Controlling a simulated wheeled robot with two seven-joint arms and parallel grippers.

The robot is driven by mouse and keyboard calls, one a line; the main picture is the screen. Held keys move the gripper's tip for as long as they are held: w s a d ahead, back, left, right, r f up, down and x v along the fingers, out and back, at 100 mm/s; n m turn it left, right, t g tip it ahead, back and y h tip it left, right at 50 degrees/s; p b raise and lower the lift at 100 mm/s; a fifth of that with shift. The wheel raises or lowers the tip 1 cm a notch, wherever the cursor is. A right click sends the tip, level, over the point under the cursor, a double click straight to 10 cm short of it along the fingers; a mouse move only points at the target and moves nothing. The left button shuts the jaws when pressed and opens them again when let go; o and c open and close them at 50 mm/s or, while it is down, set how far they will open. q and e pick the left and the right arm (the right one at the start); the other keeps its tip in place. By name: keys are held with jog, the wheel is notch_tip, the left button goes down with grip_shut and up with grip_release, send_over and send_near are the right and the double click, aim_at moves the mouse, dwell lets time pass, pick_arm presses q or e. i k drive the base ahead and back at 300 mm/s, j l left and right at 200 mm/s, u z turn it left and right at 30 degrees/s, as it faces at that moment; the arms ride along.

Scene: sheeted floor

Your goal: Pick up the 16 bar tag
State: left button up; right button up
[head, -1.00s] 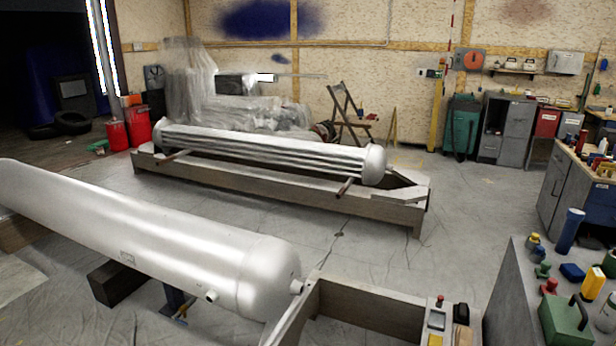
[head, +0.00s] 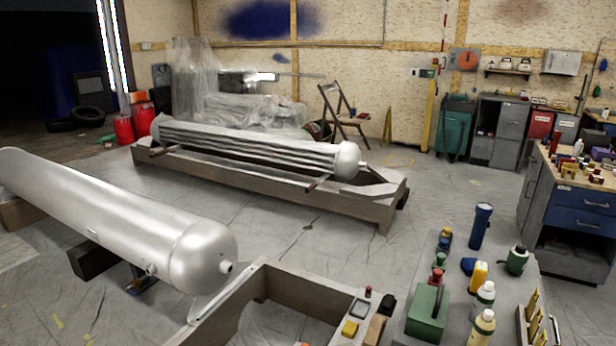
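I cannot make out a tag marked 16 bar; no lettering is legible at this size. Several upright yellow pieces (head: 533,308) stand in a small tray at the lower right, on the grey bench (head: 455,315). I cannot tell whether any of these is the tag. Neither of my grippers is in view.
The bench also holds a green box (head: 427,313), a dark blue cylinder (head: 480,226) and bottles (head: 481,329). A large silver vessel (head: 120,225) lies at left; a tube bundle (head: 250,148) lies behind. A blue-drawer cabinet (head: 585,205) stands right. Floor between is clear.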

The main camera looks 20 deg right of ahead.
aim_at(533, 305)
jog(key=k+l, duration=0.15)
jog(key=l, duration=0.3)
jog(key=k+l, duration=0.15)
jog(key=l, duration=0.3)
jog(key=k+l, duration=0.1)
jog(key=l, duration=0.4)
jog(key=k+l, duration=0.15)
jog(key=l, duration=0.3)
jog(key=k+l, duration=0.15)
jog(key=l, duration=0.3)
jog(key=k+l, duration=0.15)
jog(key=l, duration=0.3)
jog(key=k+l, duration=0.15)
jog(key=l, duration=0.3)
jog(key=k+l, duration=0.1)
jog(key=l, duration=0.35)
